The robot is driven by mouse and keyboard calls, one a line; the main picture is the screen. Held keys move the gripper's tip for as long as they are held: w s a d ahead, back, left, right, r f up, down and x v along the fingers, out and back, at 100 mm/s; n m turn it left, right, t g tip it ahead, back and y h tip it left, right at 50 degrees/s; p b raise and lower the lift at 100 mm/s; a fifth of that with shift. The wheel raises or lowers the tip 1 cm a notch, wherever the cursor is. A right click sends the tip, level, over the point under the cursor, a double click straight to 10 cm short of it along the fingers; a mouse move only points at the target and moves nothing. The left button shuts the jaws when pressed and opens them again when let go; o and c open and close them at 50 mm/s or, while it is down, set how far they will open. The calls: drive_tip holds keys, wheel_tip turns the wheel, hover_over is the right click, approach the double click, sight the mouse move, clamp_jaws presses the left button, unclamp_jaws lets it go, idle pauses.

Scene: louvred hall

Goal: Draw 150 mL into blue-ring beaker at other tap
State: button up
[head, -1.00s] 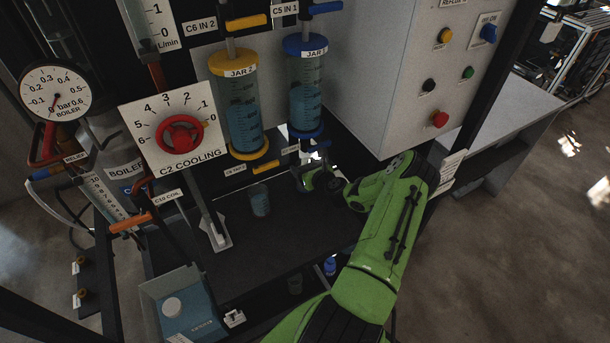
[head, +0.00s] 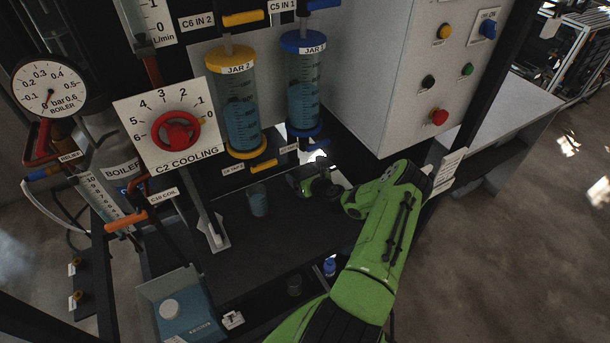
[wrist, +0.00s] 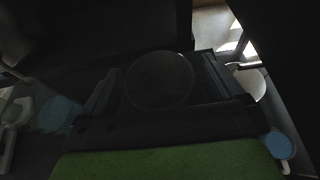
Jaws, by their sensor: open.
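Jar 1 (head: 303,95), with blue end caps, and Jar 2 (head: 239,108), with yellow end caps, hold bluish liquid in the head view. A yellow tap handle (head: 264,165) sits below Jar 2; the tap area below Jar 1 is partly hidden. A clear beaker with bluish contents (head: 258,201) stands on the dark shelf below Jar 2. My gripper (head: 303,181) is open, low under Jar 1. In the wrist view, a dark round outline like a vessel's rim (wrist: 160,80) lies between the fingers; I cannot tell whether they touch it. No blue ring is readable on either vessel.
The grey control cabinet (head: 375,75) stands just right of Jar 1, above my arm. The red cooling knob (head: 177,132) and boiler gauge (head: 50,90) are left. Dark shelf (head: 285,235) is clear in front.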

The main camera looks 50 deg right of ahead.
drive_tip(key=p+v, duration=0.2)
drive_tip(key=v, duration=1)
drive_tip(key=shift+r, duration=0.15)
